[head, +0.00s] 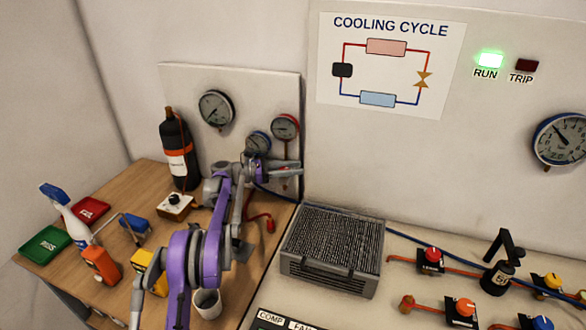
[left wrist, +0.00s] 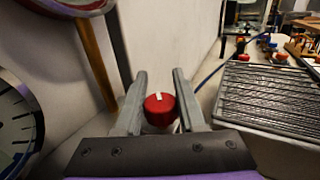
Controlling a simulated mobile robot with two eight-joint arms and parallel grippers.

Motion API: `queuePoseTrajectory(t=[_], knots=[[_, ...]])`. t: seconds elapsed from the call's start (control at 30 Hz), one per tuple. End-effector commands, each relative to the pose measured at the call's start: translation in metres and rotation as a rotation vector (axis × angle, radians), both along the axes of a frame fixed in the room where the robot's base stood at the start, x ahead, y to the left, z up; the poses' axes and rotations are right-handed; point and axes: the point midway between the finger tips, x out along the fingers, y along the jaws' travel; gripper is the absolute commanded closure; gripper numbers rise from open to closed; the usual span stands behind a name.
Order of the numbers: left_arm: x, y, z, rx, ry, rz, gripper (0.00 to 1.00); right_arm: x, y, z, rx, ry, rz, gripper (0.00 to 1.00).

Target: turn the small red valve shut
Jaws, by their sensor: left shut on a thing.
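The small red valve knob (left wrist: 160,109) has a white mark on its top and sits between the fingers of my left gripper (left wrist: 158,95) in the left wrist view. In the head view my left gripper (head: 288,172) is in front of the back panel, below the red-rimmed gauge (head: 285,127). It is shut on the knob, one finger at each side. The knob is mostly hidden by the gripper in the head view. My right gripper is not in view.
A grey finned unit (head: 331,250) stands to the right of the gripper. A black bottle (head: 178,150) stands at the left by the panel. Other knobs, including a red one (head: 432,254), sit on the right bench.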

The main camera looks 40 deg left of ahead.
Motion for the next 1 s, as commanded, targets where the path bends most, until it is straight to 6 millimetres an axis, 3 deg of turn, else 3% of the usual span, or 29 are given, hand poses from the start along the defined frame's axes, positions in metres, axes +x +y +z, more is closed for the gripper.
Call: queuePoseTrajectory(t=[0.13, 0.17, 0.33, 0.77, 1.0], knots=[[0.000, 0.000, 0.000, -0.001, -0.001, 0.000, 1.00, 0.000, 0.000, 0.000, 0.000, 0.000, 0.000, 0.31], [0.000, 0.000, 0.000, -0.001, -0.001, 0.000, 0.59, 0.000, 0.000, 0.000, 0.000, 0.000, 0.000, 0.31], [0.000, 0.000, 0.000, -0.001, -0.001, 0.001, 0.31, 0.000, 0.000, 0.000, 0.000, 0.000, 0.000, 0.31], [0.000, 0.000, 0.000, 0.000, 0.000, 0.041, 0.31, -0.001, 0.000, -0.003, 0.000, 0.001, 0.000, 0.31], [0.003, 0.004, -0.001, 0.000, 0.000, 0.242, 0.31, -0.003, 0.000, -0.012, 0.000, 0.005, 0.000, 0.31]])
